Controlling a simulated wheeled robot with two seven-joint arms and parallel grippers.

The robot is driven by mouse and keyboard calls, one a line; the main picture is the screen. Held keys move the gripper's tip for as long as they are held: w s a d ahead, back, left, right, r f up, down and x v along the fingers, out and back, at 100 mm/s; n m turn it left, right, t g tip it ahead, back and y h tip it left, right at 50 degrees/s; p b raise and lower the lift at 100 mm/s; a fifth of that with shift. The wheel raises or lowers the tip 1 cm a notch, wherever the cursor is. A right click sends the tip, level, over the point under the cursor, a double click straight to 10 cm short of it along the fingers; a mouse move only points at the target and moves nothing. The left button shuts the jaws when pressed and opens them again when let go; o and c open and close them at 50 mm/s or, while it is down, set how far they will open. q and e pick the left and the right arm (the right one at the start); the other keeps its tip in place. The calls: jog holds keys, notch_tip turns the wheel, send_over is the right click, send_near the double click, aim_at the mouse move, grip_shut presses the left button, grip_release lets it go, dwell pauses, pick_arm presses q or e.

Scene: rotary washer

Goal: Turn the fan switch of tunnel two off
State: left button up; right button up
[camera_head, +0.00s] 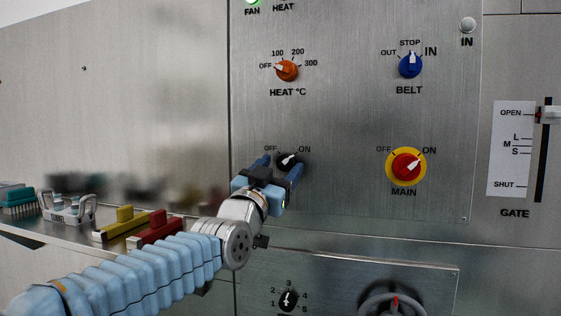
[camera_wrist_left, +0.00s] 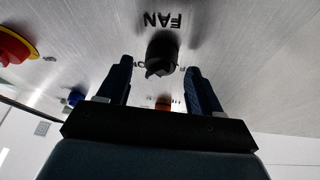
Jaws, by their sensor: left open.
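The fan switch (camera_head: 289,161) is a small black rotary knob on the steel panel, with OFF at its left and ON at its right. Its white pointer leans up and right, towards ON. My left gripper (camera_head: 279,168) is open at the knob, with one blue finger at its left and one at its right, partly covering it from below. In the left wrist view the knob (camera_wrist_left: 161,52) sits between the tips of my open left gripper (camera_wrist_left: 160,66), under an upside-down FAN label. I cannot tell whether the fingers touch it. My right gripper is not in view.
An orange heat knob (camera_head: 287,70) is above, a blue belt knob (camera_head: 410,65) at upper right, and a red and yellow main switch (camera_head: 406,166) to the right. A green FAN lamp (camera_head: 252,1) glows at the top. Brushes (camera_head: 160,228) lie on a shelf at left.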

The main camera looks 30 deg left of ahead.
pick_arm(q)
jog(key=shift+w+r, duration=0.2)
jog(key=shift+w, duration=0.25)
jog(key=shift+c, duration=0.3)
jog(key=c, duration=1)
